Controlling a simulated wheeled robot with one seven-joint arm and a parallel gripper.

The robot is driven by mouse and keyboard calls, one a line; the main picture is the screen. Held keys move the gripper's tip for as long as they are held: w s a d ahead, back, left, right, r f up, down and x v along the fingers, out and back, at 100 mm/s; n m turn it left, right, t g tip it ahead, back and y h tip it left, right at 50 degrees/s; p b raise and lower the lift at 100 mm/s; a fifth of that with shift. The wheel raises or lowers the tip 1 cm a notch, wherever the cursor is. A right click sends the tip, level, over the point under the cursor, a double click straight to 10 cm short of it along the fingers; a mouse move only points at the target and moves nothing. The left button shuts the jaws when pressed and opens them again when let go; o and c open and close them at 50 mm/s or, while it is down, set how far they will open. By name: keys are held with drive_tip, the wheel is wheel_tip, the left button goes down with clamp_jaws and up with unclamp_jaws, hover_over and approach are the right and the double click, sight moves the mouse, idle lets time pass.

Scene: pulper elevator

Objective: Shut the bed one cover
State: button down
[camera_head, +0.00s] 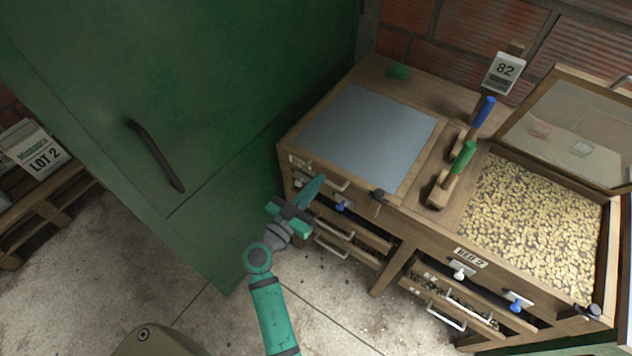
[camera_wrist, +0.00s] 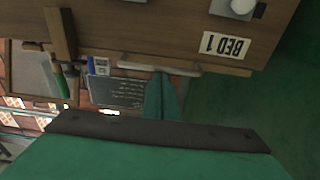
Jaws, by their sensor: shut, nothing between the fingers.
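The bed one cover (camera_head: 370,135) is a grey-blue panel in a wooden frame at the centre of the head view. It lies flat over the left bed, with no clear gap at its edge. A pale handle (camera_head: 333,184) is at its front edge. The BED 1 label (camera_head: 299,162) is on the bench front, and the label (camera_wrist: 226,44) shows upside down in the wrist view. My gripper (camera_head: 318,181) is shut and empty, its tips close to the front edge near the handle. Its fingers (camera_wrist: 162,98) point toward the bench edge in the wrist view. Contact cannot be told.
Bed two (camera_head: 530,220) is full of pale beans, its glazed cover (camera_head: 575,125) raised. Blue-handled (camera_head: 484,112) and green-handled (camera_head: 464,158) tools lie between the beds. A green cabinet (camera_head: 180,100) stands close on the left. Drawers (camera_head: 350,240) are below. The floor in front is clear.

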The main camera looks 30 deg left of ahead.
drive_tip(key=s+f, duration=0.1)
drive_tip(key=s, duration=0.8)
drive_tip(key=shift+s+a+f, duration=0.15)
drive_tip(key=shift+s+a, duration=0.05)
drive_tip(key=shift+a, duration=0.2)
